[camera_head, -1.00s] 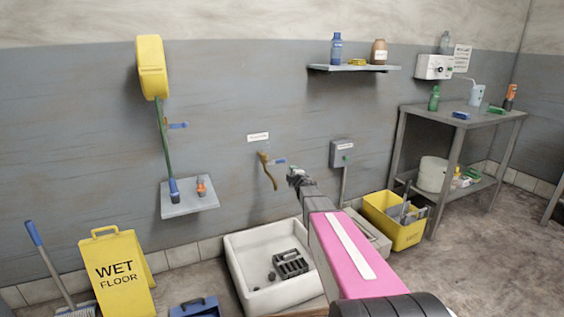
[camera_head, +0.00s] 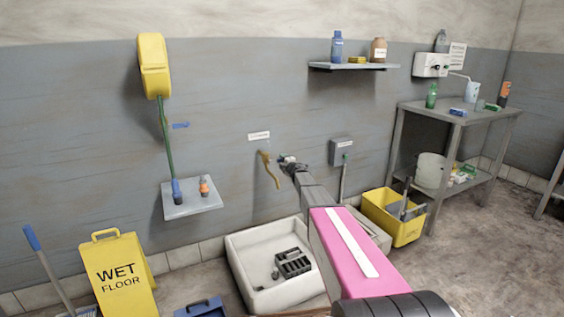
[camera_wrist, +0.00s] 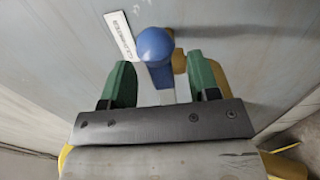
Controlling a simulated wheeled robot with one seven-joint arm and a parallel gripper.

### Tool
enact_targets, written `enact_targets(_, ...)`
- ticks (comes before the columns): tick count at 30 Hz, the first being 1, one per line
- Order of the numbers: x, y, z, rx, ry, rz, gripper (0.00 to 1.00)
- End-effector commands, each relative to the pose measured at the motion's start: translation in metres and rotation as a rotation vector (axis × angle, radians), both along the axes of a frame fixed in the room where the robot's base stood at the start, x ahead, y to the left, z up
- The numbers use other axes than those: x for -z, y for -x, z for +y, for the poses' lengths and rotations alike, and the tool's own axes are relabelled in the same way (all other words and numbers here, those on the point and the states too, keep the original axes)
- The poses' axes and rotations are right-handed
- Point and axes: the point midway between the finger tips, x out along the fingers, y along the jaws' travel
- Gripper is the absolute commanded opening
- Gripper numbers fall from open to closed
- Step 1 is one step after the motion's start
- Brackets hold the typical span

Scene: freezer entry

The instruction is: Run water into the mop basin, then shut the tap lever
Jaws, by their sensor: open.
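The brass tap (camera_head: 268,170) is on the grey wall above the white mop basin (camera_head: 243,287). No water stream shows below its spout. The blue tap lever (camera_wrist: 155,47), with a rounded end, shows in the wrist view; my gripper hides it in the head view. My gripper (camera_wrist: 163,79) is open, its green fingers apart on either side of the lever, with the knob near their tips. In the head view my gripper (camera_head: 287,160) is just right of the spout. Whether a finger touches the lever I cannot tell.
A dark grate-like block (camera_head: 292,263) lies in the basin. A grey wall box (camera_head: 342,152) is close to the right of my gripper.

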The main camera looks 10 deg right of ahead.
Motion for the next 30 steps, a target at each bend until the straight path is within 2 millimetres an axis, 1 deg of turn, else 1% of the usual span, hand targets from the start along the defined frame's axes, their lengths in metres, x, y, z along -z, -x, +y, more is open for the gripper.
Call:
enact_targets(1, 0.0005, -0.0097, 0.0023, 0.000, 0.000, 0.000, 0.55)
enact_targets(4, 0.0002, -0.0162, 0.0052, 0.000, 0.000, 0.000, 0.55)
enact_targets(13, 0.0000, -0.0173, 0.0061, 0.000, 0.000, 0.000, 0.55)
enact_targets(14, 0.0000, -0.0173, 0.0061, 0.000, 0.000, 0.000, 0.46)
enact_targets(15, 0.0000, -0.0173, 0.0060, 0.000, 0.000, 0.000, 0.33)
enact_targets(17, 0.0000, -0.0172, 0.0060, 0.000, 0.000, 0.000, 0.13)
enact_targets(18, 0.0001, -0.0172, 0.0060, 0.000, 0.000, 0.000, 0.00)
enact_targets(25, -0.0007, -0.0170, 0.0060, 0.000, 0.010, -0.003, 0.00)
enact_targets(30, -0.0046, -0.0168, 0.0061, 0.000, 0.061, -0.020, 0.00)
